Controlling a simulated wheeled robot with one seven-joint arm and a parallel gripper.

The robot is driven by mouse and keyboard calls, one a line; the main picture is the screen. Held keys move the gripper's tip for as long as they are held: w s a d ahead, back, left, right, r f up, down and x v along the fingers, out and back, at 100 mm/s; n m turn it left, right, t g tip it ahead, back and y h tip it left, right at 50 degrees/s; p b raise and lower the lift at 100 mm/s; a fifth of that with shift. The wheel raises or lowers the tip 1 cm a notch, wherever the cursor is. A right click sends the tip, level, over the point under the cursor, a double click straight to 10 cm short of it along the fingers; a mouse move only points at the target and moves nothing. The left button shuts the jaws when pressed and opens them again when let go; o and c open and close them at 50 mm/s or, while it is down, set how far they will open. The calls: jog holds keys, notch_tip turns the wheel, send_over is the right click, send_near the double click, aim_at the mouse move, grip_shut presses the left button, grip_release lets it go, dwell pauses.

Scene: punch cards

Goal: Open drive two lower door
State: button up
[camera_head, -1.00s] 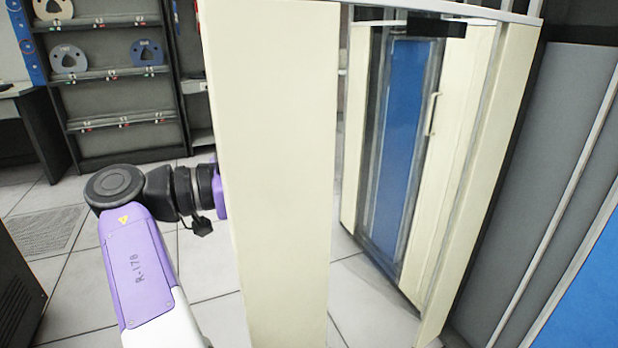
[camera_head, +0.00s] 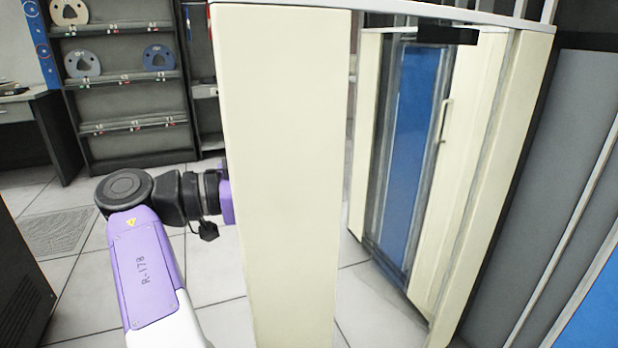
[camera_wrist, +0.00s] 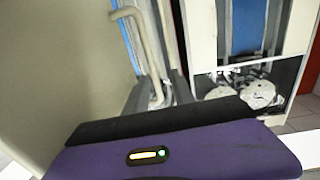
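A tall cream door-like panel (camera_head: 285,170) stands in the middle of the head view, edge of the cabinet at its right. I cannot tell for sure that it is drive two's lower door. My arm reaches behind its left edge, so the panel hides my gripper there. In the wrist view my purple gripper body (camera_wrist: 170,152) with its dark front edge fills the bottom; the fingers cannot be made out. A cream bar handle (camera_wrist: 143,38) shows just beyond it, beside a large beige surface (camera_wrist: 60,70) at left. Contact with the handle is not visible.
Right of the panel, a glossy recess (camera_head: 410,150) shows a blue panel and cream frames. A dark shelf rack (camera_head: 125,85) stands at back left. The wrist view shows a cream cabinet (camera_wrist: 203,45) with round pale parts low down. Tiled floor (camera_head: 75,285) is open at left.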

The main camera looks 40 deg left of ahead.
jog(key=p+v, duration=0.1)
jog(key=v, duration=0.6)
jog(key=shift+s, duration=0.1)
dwell(0.5)
